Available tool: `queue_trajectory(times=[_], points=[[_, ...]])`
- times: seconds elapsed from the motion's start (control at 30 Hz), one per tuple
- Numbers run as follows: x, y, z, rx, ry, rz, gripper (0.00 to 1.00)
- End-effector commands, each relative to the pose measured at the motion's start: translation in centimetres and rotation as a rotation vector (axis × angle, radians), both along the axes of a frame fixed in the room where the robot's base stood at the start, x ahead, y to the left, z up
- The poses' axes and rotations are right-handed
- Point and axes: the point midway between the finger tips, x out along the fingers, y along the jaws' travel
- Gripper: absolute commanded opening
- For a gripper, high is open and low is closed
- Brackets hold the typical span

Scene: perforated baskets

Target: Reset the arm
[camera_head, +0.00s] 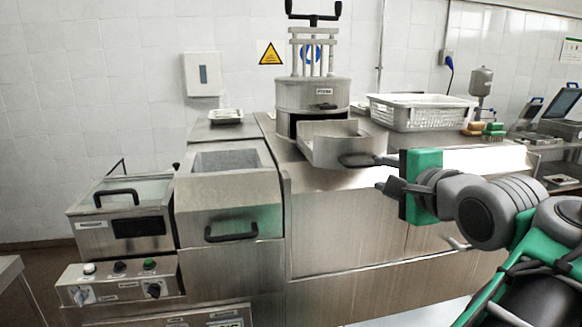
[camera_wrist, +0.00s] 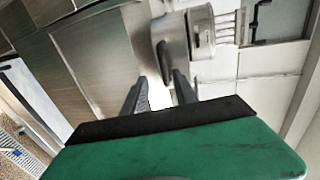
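My gripper (camera_head: 388,183) is at the right of the head view, its green body in front of the steel counter and its dark fingers pointing left. In the wrist view the two fingers (camera_wrist: 160,84) stand apart with a gap between them, and I see nothing held. The curved steel tray (camera_head: 330,151) of the press juts out at the front, with a black handle (camera_head: 358,160) close to the fingers in the picture. I cannot tell whether they touch.
A cylindrical steel press (camera_head: 312,95) stands behind the tray. A white perforated basket (camera_head: 420,118) holds the back of the counter, with sponges (camera_head: 485,130) to its right. A steel basin (camera_head: 228,190) and a lidded fryer-like unit (camera_head: 122,215) stand left. Space in front of the counter looks free.

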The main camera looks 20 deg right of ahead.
Motion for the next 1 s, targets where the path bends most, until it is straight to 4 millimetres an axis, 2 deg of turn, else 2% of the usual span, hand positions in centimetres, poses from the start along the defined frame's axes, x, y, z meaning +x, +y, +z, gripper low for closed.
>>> queue_trajectory(times=[0.07, 0.17, 0.2, 0.27, 0.3, 0.37, 0.4, 0.47, 0.5, 0.53, 0.6, 0.7, 0.83, 1.0], points=[[1.3, 0.4, -2.2, -0.022, 0.028, 0.019, 0.34], [4.2, 1.4, -7.9, -0.097, 0.122, 0.062, 0.34], [5.3, 2.3, -11.2, -0.141, 0.181, 0.088, 0.34], [6.5, 3.9, -16.2, -0.214, 0.284, 0.136, 0.34], [6.9, 5.1, -19.6, -0.265, 0.356, 0.174, 0.34], [6.9, 7.1, -24.5, -0.349, 0.465, 0.24, 0.34], [6.5, 8.5, -27.8, -0.409, 0.542, 0.292, 0.34], [5.4, 10.7, -32.4, -0.514, 0.66, 0.384, 0.34], [4.2, 12.6, -34.8, -0.605, 0.74, 0.478, 0.34], [3.3, 14.3, -35.4, -0.68, 0.791, 0.566, 0.34], [1.0, 18.3, -35.2, -0.854, 0.869, 0.803, 0.34], [-2.3, 22.3, -35.2, -1.036, 0.927, 1.086, 0.34], [-4.6, 24.0, -35.3, -1.142, 0.947, 1.264, 0.34], [-4.9, 24.1, -35.5, -1.153, 0.949, 1.283, 0.34]])
